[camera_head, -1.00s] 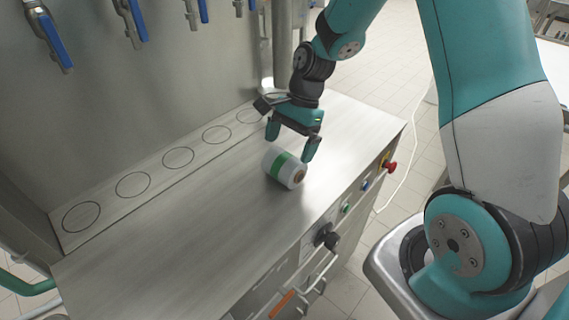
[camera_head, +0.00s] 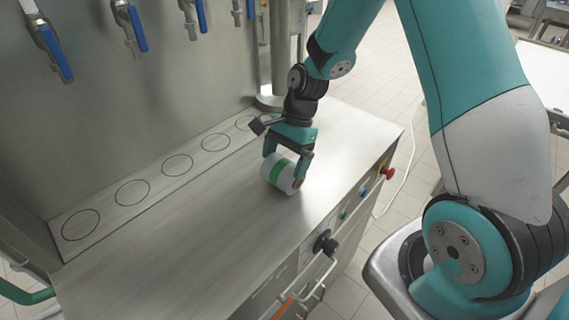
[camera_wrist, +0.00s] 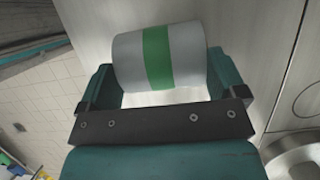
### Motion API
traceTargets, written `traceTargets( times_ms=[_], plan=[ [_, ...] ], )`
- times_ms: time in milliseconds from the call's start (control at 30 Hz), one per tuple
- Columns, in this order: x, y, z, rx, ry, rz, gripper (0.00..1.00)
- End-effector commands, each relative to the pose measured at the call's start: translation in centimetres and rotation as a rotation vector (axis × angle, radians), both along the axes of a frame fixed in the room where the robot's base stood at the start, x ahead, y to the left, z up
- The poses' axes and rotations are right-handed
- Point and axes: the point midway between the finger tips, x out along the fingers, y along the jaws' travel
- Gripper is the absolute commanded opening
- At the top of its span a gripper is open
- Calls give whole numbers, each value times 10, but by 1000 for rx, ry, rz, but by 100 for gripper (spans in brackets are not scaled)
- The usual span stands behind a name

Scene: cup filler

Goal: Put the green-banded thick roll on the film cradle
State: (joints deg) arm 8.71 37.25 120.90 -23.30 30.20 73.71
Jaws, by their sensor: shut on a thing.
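The thick roll (camera_head: 281,176) is white with a green band around its middle. It lies on its side on the steel counter, or just above it; I cannot tell which. My gripper (camera_head: 285,170) is over it from above, shut on the roll's two ends. In the wrist view the roll (camera_wrist: 135,60) sits between the two teal fingers of my gripper (camera_wrist: 162,85), its green band near the middle. The film cradle cannot be made out in these frames.
The steel counter (camera_head: 200,235) is otherwise clear. A strip with several marked circles (camera_head: 133,192) runs along its back, below blue-handled taps (camera_head: 133,28). A black knob (camera_head: 326,242) and a red button (camera_head: 388,173) stick out at the front edge.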

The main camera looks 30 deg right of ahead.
Motion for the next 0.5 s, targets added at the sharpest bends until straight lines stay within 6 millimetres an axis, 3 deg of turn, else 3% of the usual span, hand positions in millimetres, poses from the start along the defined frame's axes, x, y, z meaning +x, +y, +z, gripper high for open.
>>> traceTargets(
  times_ms=[233,500],
  plan=[
    [1,-1,36,-1,-7,0,51],
    [1,-1,113,-2,-10,0,51]
  ],
)
